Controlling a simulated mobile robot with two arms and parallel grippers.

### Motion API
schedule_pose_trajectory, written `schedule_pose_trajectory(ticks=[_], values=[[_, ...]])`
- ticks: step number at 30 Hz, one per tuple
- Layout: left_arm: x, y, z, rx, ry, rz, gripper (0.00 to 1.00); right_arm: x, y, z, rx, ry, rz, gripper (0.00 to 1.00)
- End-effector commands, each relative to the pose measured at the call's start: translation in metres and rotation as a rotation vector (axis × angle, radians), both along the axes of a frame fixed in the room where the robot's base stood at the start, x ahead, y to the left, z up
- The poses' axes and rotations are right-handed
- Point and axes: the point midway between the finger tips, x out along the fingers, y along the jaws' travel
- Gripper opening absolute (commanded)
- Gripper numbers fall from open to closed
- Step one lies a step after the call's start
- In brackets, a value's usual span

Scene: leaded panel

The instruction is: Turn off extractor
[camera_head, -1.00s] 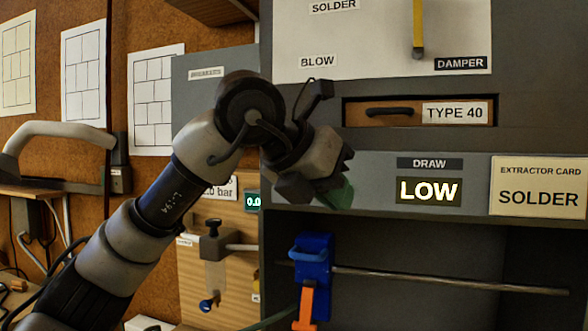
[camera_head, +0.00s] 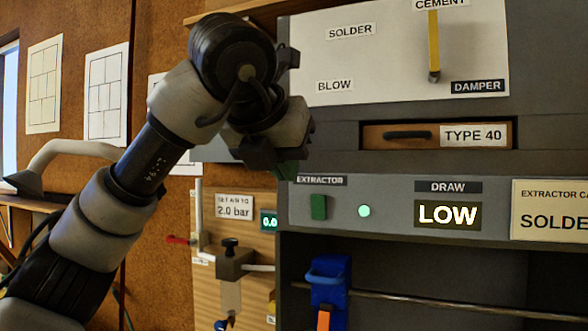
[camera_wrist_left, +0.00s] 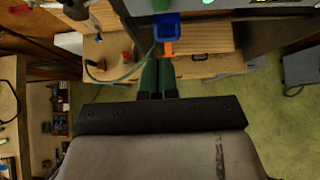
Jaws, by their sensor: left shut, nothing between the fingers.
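The EXTRACTOR switch (camera_head: 318,207) is a small green rocker on the grey hood front, under its EXTRACTOR label (camera_head: 320,181). A round pale-green lamp (camera_head: 364,211) glows to its right. The DRAW display (camera_head: 447,215) reads LOW. My left gripper (camera_head: 287,170) is up and to the left of the switch in the head view, with its green fingertips partly hidden by the wrist. In the left wrist view its green fingers (camera_wrist_left: 157,77) are together and empty. It appears apart from the switch. My right gripper is not in view.
A blue holder (camera_head: 328,277) with an orange part hangs below the hood front, by a metal rod (camera_head: 430,301). A TYPE 40 drawer (camera_head: 400,135) and a yellow damper lever (camera_head: 433,45) are above. A valve board (camera_head: 232,262) stands at lower left.

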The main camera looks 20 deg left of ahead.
Motion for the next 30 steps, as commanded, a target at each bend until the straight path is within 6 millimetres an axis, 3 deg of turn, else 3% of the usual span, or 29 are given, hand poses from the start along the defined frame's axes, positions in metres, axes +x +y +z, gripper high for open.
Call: schedule_pose_trajectory(ticks=[12,21,30], values=[[0.068,-0.002,-0.053,0.001,0.004,-0.001,0.00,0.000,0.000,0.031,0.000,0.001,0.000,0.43],[0.101,-0.004,-0.047,-0.001,0.002,-0.002,0.00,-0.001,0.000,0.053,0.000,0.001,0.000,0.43],[0.105,-0.004,-0.048,-0.001,0.001,-0.001,0.00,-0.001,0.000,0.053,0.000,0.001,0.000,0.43]])
